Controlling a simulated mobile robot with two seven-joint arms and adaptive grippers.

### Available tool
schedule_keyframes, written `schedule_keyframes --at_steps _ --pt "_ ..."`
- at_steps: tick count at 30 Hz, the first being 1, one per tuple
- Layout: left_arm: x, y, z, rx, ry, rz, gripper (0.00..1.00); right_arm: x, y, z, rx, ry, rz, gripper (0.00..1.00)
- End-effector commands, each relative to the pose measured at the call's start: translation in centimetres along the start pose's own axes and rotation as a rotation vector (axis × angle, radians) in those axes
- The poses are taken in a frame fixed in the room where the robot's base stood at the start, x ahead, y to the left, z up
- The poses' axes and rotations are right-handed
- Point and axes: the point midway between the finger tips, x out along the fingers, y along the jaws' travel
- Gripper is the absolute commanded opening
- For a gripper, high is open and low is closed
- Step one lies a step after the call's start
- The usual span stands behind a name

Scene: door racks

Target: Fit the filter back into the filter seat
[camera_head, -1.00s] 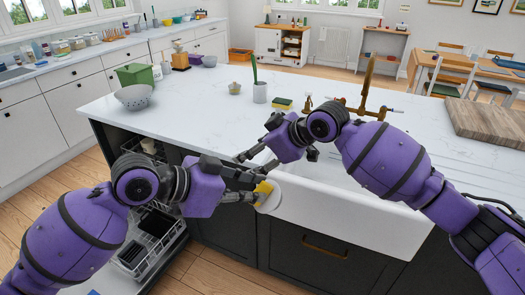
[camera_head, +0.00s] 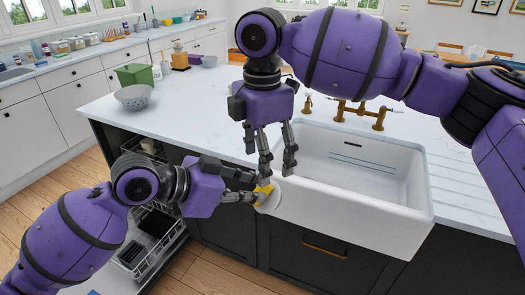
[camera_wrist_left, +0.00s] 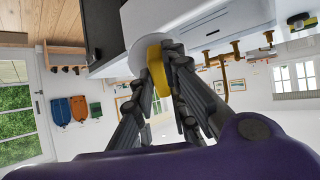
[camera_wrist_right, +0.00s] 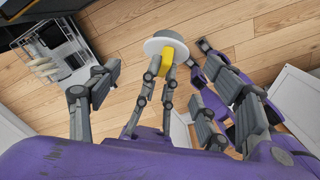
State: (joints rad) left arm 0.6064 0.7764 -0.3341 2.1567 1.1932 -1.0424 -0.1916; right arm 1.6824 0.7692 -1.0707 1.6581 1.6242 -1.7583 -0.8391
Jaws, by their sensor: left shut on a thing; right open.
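A pale round piece (camera_head: 271,206) with a yellow part, which looks like the filter, is at my left gripper (camera_head: 256,190) in front of the sink's left corner. My left gripper is shut on its yellow part, which also shows between the fingers in the left wrist view (camera_wrist_left: 156,68). My right gripper (camera_head: 278,172) points down just above it, fingers apart and empty. The right wrist view shows the pale disc (camera_wrist_right: 166,46) beyond its spread fingers. I cannot make out the filter seat in any view.
The open dishwasher rack (camera_head: 142,250) is below the counter at left. A white sink (camera_head: 365,170) is to the right, with a brass tap (camera_head: 362,115) behind it. A grey colander (camera_head: 133,97) and a green bin (camera_head: 134,75) stand on the counter (camera_head: 190,120).

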Motion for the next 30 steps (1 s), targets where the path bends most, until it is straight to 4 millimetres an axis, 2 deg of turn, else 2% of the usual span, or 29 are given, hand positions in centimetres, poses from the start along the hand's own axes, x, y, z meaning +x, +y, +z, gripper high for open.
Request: schedule_keyframes --at_steps 9,15,21,30 --pt "0.0 0.0 0.0 0.0 0.001 0.0 0.0 6.1 0.0 0.0 0.003 0.0 -0.001 0.72" --pt "0.0 0.0 0.0 0.0 0.001 0.0 0.0 9.1 0.0 0.0 0.004 0.0 0.001 0.72" --pt "0.0 0.0 0.0 0.0 0.001 0.0 0.0 10.6 0.1 0.0 0.004 0.0 0.003 0.72" --pt "0.0 0.0 0.0 0.0 0.001 0.0 0.0 10.8 0.1 0.0 0.004 0.0 0.004 0.72"
